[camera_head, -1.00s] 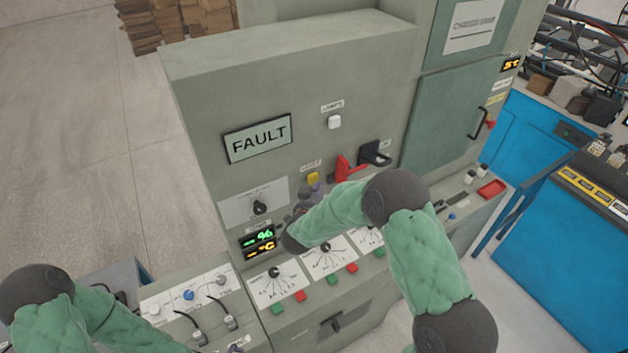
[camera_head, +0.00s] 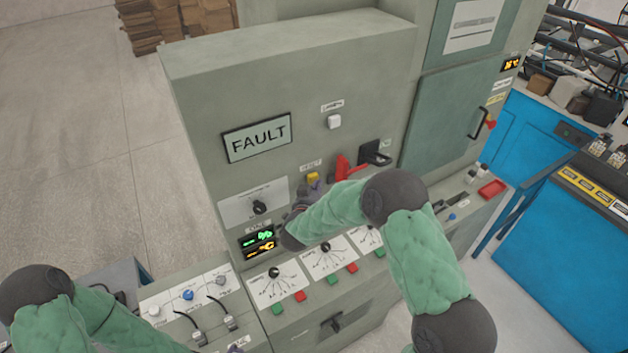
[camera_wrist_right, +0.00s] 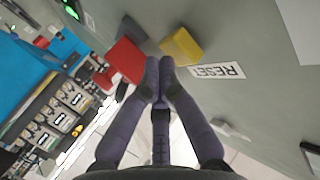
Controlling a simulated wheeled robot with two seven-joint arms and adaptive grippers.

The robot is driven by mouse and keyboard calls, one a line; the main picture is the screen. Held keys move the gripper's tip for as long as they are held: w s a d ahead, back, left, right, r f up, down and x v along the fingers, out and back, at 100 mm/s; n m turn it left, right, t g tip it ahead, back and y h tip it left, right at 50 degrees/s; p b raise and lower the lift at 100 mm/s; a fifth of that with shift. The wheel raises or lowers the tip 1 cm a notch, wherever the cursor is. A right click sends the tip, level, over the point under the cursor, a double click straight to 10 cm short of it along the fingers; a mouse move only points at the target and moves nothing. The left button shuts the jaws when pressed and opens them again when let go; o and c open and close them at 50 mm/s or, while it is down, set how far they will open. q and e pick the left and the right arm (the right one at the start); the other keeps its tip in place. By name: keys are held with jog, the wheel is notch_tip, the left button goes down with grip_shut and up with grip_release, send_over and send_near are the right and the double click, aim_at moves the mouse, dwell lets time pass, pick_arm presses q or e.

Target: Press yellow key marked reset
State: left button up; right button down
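The yellow key (camera_head: 313,178) sits on the upright face of the grey cabinet, under a small label. In the right wrist view the yellow key (camera_wrist_right: 182,46) is just beyond my fingertips, slightly to the right, beside a label reading RESET (camera_wrist_right: 218,71). My right gripper (camera_wrist_right: 160,68) has its two purple fingertips together with nothing between them. In the head view the right gripper (camera_head: 301,198) is just below the key, partly hidden by my forearm. I cannot tell whether the tips touch the key. My left gripper (camera_head: 236,349) barely shows at the bottom edge.
A red handle (camera_head: 343,167) and a black handle (camera_head: 374,154) stick out right of the key. A white button (camera_head: 334,122) is above it, and a FAULT sign (camera_head: 257,137) is upper left. Dials and red and green buttons cover the sloped panel (camera_head: 326,258) below.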

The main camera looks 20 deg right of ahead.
jog(key=shift+w, duration=0.4)
dwell(0.6)
jog(key=shift+s, duration=0.8)
jog(key=shift+s+d, duration=0.25)
jog(key=shift+s, duration=1)
jog(key=shift+s+d, duration=0.2)
jog(key=shift+s, duration=1.05)
